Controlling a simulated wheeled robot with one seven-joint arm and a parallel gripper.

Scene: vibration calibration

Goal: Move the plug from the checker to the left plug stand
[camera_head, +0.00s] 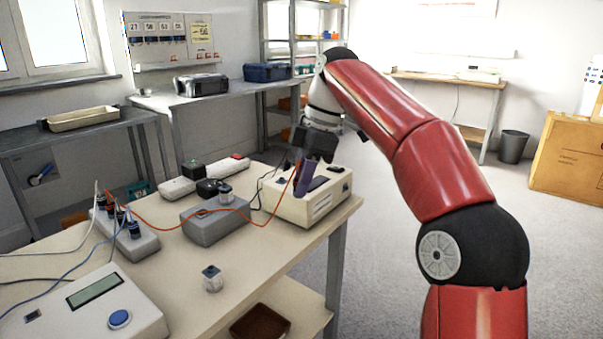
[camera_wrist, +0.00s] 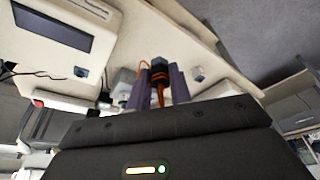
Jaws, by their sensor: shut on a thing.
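My gripper (camera_head: 306,178) is just above or beside the right-back white device (camera_head: 300,211), which has a dark panel on top and looks like the checker. Its two purple fingers are shut on the plug, which is mostly hidden in the head view. In the wrist view the plug (camera_wrist: 159,66) shows between the fingertips, dark-topped with an orange cable. I cannot tell whether it touches the device. The orange cable (camera_head: 250,219) runs left across the table. A grey plug stand (camera_head: 145,247) at left holds several dark plugs. A second grey block (camera_head: 215,231) stands in the middle.
A white meter (camera_head: 135,308) with a screen and blue button lies at front left. White and blue cables cross the left side.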

